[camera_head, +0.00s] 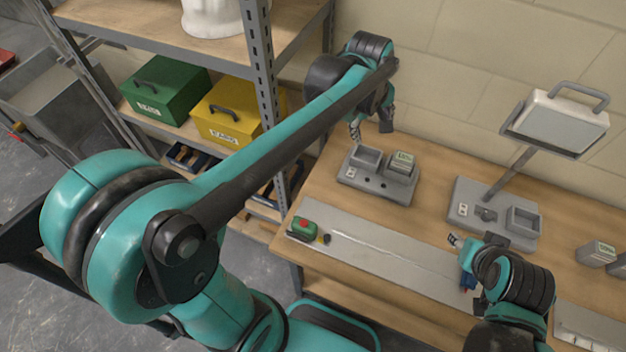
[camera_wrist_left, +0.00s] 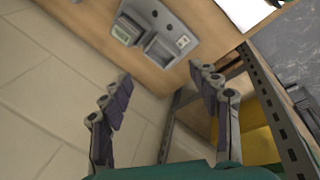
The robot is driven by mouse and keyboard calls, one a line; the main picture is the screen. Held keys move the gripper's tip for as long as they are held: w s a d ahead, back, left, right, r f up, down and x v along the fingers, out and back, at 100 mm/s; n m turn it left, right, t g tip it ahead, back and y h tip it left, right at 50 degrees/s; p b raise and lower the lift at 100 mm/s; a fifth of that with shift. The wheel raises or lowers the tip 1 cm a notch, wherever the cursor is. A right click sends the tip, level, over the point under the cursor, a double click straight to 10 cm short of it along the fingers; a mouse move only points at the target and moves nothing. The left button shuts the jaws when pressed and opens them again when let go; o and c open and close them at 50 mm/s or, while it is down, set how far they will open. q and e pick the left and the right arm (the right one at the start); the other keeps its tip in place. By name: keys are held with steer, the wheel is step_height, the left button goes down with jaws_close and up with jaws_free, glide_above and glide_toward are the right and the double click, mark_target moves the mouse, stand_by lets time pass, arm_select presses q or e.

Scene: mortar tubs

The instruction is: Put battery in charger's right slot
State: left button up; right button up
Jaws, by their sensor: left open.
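The grey charger (camera_head: 376,184) stands on the wooden bench, below my left gripper in the head view. Its left slot (camera_head: 366,158) looks empty. A grey battery with a green-and-white label (camera_head: 402,162) sits at its right slot. The left wrist view shows the charger (camera_wrist_left: 150,58) from above, turned round, with the battery (camera_wrist_left: 126,32) beside the empty slot. My left gripper (camera_head: 371,127) is open, empty and apart from the charger, above its back left side. My right gripper (camera_head: 463,250) is low over the bench at the right; its finger opening is unclear.
A work lamp (camera_head: 557,122) rises from a grey base (camera_head: 492,213) right of the charger. More batteries (camera_head: 597,254) stand at the right edge. A grey strip (camera_head: 375,250) and a green-and-red tool (camera_head: 304,229) lie in front. A metal shelf post (camera_head: 262,75) stands left; a wall is behind.

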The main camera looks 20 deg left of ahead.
arm_select(q)
steer(key=s+a+f+m+t, duration=0.1)
steer(key=s+a+m, duration=0.1)
steer(key=s, duration=0.4)
steer(key=s+a+f+m+t, duration=0.1)
steer(key=s+a+f+m, duration=0.1)
steer(key=s+m, duration=0.3)
steer(key=s+a+f+m+t+y, duration=0.1)
steer(key=s+a+m+t, duration=0.1)
steer(key=s, duration=0.4)
steer(key=shift+s+a+f+m, duration=0.3)
steer(key=shift+a+m, duration=0.4)
steer(key=shift+a, duration=0.15)
steer(key=shift+f, duration=0.1)
step_height(320, 180, down, 12)
steer(key=b, duration=1.2)
steer(key=shift+r, duration=0.3)
